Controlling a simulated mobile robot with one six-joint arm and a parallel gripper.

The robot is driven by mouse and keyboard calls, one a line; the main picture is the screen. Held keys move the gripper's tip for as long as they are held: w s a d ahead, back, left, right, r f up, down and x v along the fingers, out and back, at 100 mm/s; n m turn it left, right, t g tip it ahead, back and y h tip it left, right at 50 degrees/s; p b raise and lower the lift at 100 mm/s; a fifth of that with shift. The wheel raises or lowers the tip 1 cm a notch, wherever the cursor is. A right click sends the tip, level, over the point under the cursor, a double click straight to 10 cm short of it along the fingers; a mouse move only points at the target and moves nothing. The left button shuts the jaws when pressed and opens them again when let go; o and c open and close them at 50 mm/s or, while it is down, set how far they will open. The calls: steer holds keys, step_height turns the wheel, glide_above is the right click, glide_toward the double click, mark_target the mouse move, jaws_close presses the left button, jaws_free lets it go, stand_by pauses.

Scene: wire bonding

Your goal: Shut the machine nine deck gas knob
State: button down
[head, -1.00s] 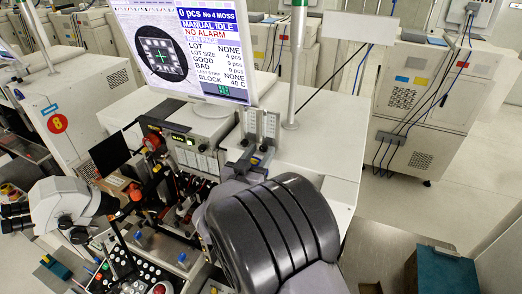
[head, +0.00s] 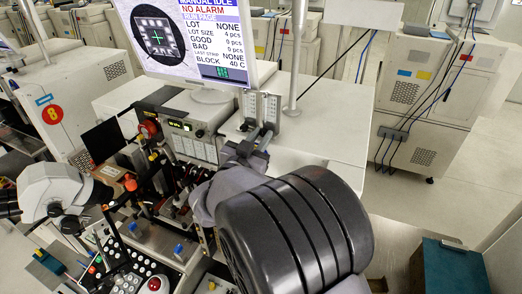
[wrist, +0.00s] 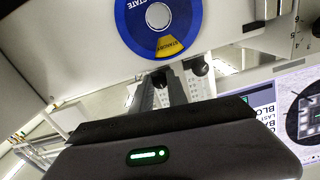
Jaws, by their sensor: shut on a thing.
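Two upright gauges, the left one (head: 250,103) and the right one (head: 271,108), stand beside the monitor in the head view, each with a small dark knob low on it. In the wrist view, one black knob (wrist: 158,79) sits between the grey fingers of my gripper (wrist: 162,76). The other black knob (wrist: 197,66) is just right of the fingers. My gripper also shows in the head view (head: 259,142), at the foot of the gauges, and is shut on a knob. No label on the knobs is readable, and the held knob's turn position cannot be told.
The monitor (head: 183,35) stands left of the gauges, above a control box (head: 190,112). A metal post (head: 297,55) rises just right of them. A blue disc with a yellow tag (wrist: 158,18) is close above my fingers. The white bench top (head: 335,110) at right is clear.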

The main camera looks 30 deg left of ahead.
steer(key=shift+f+m+b, duration=0.3)
steer(key=shift+m+b, duration=0.4)
steer(key=shift+b, duration=0.4)
steer(key=shift+r+m, duration=0.25)
steer(key=shift+m, duration=0.05)
steer(key=c, duration=1.3)
jaws_free()
steer(key=shift+s, duration=0.1)
steer(key=s+d, duration=0.2)
steer(key=s, duration=1.5)
